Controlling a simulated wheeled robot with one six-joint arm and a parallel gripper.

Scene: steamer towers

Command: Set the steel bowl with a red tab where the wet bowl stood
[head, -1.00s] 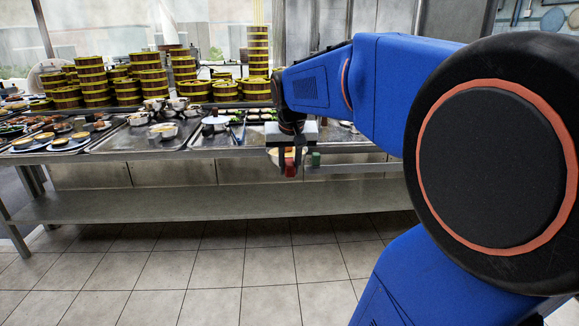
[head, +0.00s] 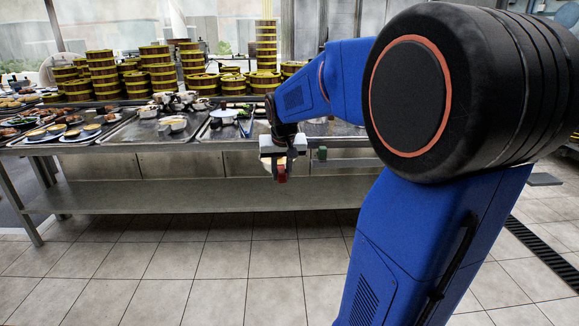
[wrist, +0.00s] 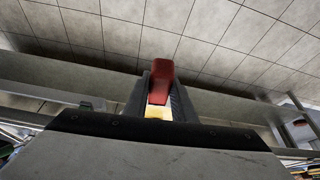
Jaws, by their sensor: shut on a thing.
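My gripper (head: 278,168) hangs just in front of the table's front edge, above the floor. It is shut on a red tab (head: 282,174). In the wrist view the red tab (wrist: 161,80) stands between the two dark fingers of my gripper (wrist: 160,98). A small pale yellow patch shows below the tab there. The steel bowl itself is mostly hidden by the gripper, and I cannot make out its shape. I cannot tell which bowl is the wet one, or where it stood.
A long steel table (head: 200,146) with a lower shelf (head: 190,197) spans the view. Steamer towers (head: 266,45) stand at its back. Bowls (head: 172,123) and plates (head: 78,133) crowd its left and middle. A green block (head: 322,153) sits at the front edge. The floor in front is clear.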

